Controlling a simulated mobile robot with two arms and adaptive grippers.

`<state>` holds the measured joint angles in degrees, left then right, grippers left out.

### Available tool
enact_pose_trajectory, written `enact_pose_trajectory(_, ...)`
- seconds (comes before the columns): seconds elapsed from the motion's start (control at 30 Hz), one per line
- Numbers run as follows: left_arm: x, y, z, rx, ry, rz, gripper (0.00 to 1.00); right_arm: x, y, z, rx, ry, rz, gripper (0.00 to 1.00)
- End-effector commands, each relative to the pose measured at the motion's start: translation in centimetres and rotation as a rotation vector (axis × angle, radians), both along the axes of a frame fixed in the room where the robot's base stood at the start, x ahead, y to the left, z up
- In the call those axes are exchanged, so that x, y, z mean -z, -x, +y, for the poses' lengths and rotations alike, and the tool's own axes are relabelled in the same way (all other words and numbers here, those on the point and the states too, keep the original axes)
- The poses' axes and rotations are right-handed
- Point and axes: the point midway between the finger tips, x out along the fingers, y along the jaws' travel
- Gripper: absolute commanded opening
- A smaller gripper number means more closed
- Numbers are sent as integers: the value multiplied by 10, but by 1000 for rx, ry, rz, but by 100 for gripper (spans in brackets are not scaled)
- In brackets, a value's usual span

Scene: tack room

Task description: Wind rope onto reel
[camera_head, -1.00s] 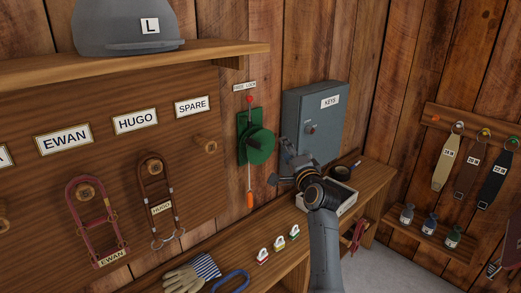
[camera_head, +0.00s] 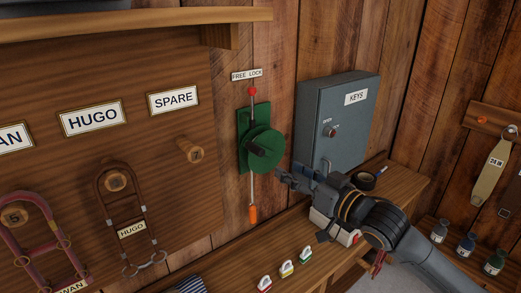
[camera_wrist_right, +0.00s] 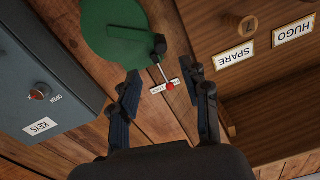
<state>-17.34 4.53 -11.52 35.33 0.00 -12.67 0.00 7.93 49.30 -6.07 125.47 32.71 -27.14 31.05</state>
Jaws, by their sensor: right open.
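A green reel (camera_head: 270,139) is mounted on a green plate on the plank wall, with a dark crank knob (camera_head: 256,147) at its front. A thin pale rod rises from it to a red ball (camera_head: 252,91) below a FREE LOCK label. A pale line hangs below the reel to an orange end piece (camera_head: 253,213). My right gripper (camera_head: 283,177) is open and empty, just below and right of the reel. In the right wrist view, its fingers (camera_wrist_right: 163,90) are spread, with the reel (camera_wrist_right: 112,28) and knob (camera_wrist_right: 160,44) beyond them. My left gripper is out of view.
A grey key box (camera_head: 336,120) is on the wall right of the reel, close to my right gripper. A wooden bench (camera_head: 408,190) below holds a tape roll and several small coloured items.

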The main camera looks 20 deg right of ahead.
Motion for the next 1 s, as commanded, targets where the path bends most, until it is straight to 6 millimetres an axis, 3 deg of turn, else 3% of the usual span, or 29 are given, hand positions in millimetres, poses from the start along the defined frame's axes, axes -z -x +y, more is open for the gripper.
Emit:
enact_pose_trajectory(0.53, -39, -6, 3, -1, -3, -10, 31, -4, -96, 39, 1, -1, 0, 47)
enact_pose_trajectory(0.7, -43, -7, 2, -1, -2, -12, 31, -3, -110, 45, 0, -2, -1, 47)
enact_pose_trajectory(1.0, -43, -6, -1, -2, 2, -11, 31, -1, -114, 47, 0, 1, -1, 47)
